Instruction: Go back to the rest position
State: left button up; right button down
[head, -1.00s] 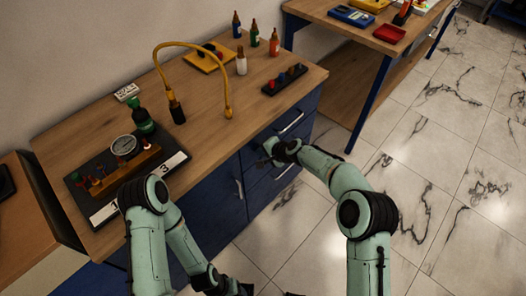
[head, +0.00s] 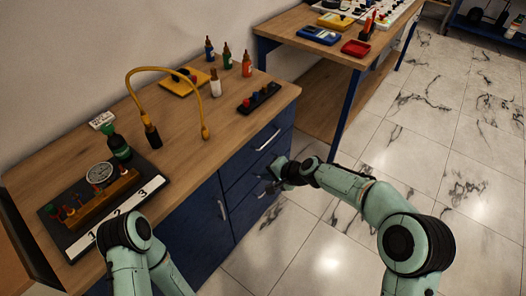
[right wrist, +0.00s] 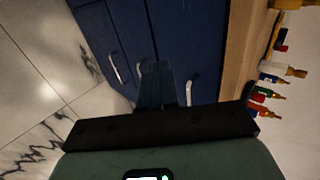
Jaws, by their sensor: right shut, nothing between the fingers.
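My right gripper (head: 272,178) is in front of the blue drawers of the workbench, below the level of its top. It is shut and empty. In the right wrist view its fingers (right wrist: 157,82) are together, with the blue drawer fronts (right wrist: 205,40) behind them. My left arm shows at the lower left of the head view, in front of the bench, and its gripper is out of the picture.
The wooden bench top (head: 190,125) holds a gauge rig (head: 100,205) on a black base, a yellow hose (head: 160,70), several small bottles (head: 228,56) and a black strip (head: 259,98). A second table (head: 300,35) stands behind. The tiled floor (head: 440,150) at right is clear.

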jog(key=s+d+f+g+h+p, duration=0.1)
jog(key=s+d+f+h+p, duration=0.1)
jog(key=s+d+f, duration=0.45)
jog(key=s+d+f+g+h+p, duration=0.1)
jog(key=s+d+f+g+p, duration=0.15)
jog(key=s+f, duration=0.75)
pick_arm(q)
notch_tip(320, 180, up, 9)
jog(key=w+p, duration=0.2)
jog(key=p, duration=0.2)
jog(key=shift+w+f, duration=0.15)
jog(key=shift+f, duration=0.05)
pick_arm(e)
jog(key=s+d+f+n+g, duration=0.1)
jog(key=s+d+f, duration=0.1)
jog(key=s, duration=0.9)
jog(key=s+d+f+n+g+h, duration=0.1)
jog(key=s+d+f, duration=0.1)
jog(key=s, duration=0.9)
jog(key=shift+s+d+f+n+g, duration=0.15)
jog(key=shift+d+n+g, duration=0.25)
jog(key=shift+d, duration=0.25)
